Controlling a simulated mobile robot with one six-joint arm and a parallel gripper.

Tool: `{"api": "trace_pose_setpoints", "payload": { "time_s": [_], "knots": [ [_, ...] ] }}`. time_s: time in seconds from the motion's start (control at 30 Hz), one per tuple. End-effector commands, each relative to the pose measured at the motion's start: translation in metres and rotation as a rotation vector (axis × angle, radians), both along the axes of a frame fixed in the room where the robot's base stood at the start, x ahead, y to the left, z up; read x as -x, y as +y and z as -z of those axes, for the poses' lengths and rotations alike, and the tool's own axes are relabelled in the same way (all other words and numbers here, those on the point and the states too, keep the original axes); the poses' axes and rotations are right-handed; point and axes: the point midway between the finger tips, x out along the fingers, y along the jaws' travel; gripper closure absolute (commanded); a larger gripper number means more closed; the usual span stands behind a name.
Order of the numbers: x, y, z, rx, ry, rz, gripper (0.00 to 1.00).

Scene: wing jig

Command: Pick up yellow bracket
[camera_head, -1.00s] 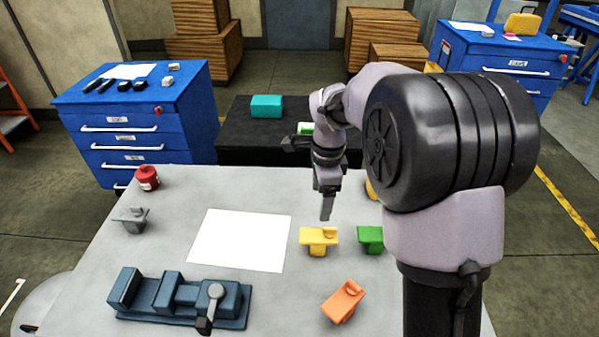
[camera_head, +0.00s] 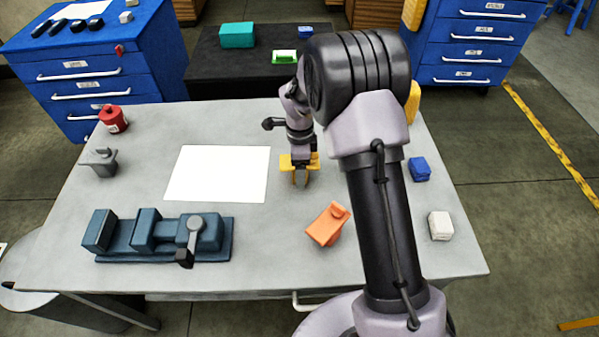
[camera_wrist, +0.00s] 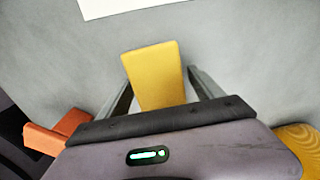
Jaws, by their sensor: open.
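The yellow bracket (camera_head: 286,162) stands on the grey table, right of the white sheet, partly hidden behind my gripper in the head view. My gripper (camera_head: 301,180) is right over it, pointing down. In the wrist view the bracket's flat yellow face (camera_wrist: 155,72) shows between the two open fingers of my gripper (camera_wrist: 158,88), one on each side. Gaps show between the fingers and the face toward the tips. I cannot tell whether either finger touches it.
An orange bracket (camera_head: 328,224) lies close by, front right. A blue vise-like fixture (camera_head: 160,238) is at the front left.

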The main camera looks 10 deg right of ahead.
Motion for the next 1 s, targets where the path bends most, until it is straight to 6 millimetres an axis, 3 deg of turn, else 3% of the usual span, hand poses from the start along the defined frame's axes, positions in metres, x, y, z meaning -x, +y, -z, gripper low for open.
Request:
{"api": "trace_pose_setpoints", "payload": {
  "time_s": [0.03,0.23,0.63,0.87,1.0],
  "knots": [
    [0.0,0.0,0.011,0.0,0.0,0.0,0.24],
    [-0.001,0.0,0.01,0.0,-0.002,-0.001,0.24],
    [-0.001,0.0,0.01,0.0,-0.001,-0.001,1.0],
    [-0.001,0.0,0.008,-0.001,-0.002,-0.001,1.0],
    [-0.001,0.0,-0.02,0.0,-0.004,-0.001,1.0]
  ]
}}
